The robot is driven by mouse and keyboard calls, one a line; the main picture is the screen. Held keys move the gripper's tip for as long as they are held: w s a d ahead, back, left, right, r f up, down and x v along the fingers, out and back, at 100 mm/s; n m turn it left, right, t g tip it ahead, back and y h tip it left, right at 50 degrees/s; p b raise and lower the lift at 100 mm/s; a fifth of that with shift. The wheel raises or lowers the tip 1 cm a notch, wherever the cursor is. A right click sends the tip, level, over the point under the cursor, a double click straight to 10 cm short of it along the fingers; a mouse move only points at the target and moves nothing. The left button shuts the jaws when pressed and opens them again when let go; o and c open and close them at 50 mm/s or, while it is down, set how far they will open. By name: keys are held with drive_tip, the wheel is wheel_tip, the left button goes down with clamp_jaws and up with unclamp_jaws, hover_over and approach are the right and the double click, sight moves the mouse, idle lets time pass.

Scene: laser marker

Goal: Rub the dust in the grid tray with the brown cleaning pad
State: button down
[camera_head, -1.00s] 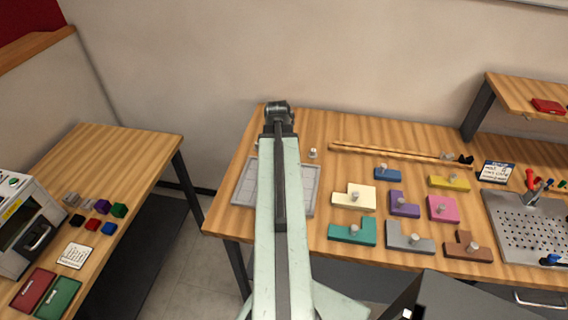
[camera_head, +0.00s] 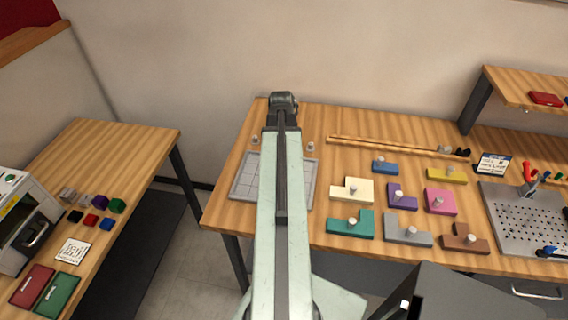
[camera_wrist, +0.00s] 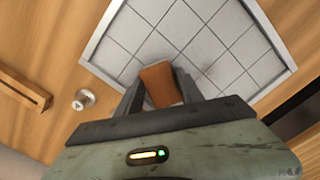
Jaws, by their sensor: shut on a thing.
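The grid tray (camera_head: 243,176) lies on the wooden workbench, its middle hidden behind my arm in the head view. In the wrist view the tray (camera_wrist: 150,22) shows a white rim and grey square cells. A faint dark smudge of dust (camera_wrist: 207,72) lies on the cells just right of the pad. My gripper (camera_wrist: 160,84) is shut on the brown cleaning pad (camera_wrist: 158,84), which sits between the two fingers over the tray's near part. I cannot tell whether the pad touches the tray. The gripper is hidden in the head view.
Several coloured knobbed blocks (camera_head: 351,223) stand right of the tray. A wooden rail (camera_head: 395,147) runs along the back. A small metal knob (camera_wrist: 84,99) stands beside the tray. A perforated metal plate (camera_head: 525,215) is at far right.

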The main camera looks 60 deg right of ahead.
drive_tip(key=shift+w+d+r, duration=0.1)
drive_tip(key=shift+w+d, duration=0.1)
drive_tip(key=shift+d, duration=0.6)
drive_tip(key=shift+w+d+f, duration=0.1)
drive_tip(key=shift+w+d, duration=0.15)
drive_tip(key=shift+d, duration=0.5)
drive_tip(key=shift+w+d+r, duration=0.1)
drive_tip(key=shift+w+d, duration=0.1)
drive_tip(key=shift+d, duration=0.6)
drive_tip(key=r+p, duration=0.5)
drive_tip(key=shift+d, duration=0.2)
drive_tip(key=shift+w+d+r+p, duration=0.15)
drive_tip(key=shift+w+r+p, duration=0.1)
drive_tip(key=shift+p, duration=0.15)
drive_tip(key=shift+s+a, duration=0.15)
drive_tip(key=shift+a, duration=0.15)
wheel_tip(320, 180, up, 3)
drive_tip(key=p, duration=0.3)
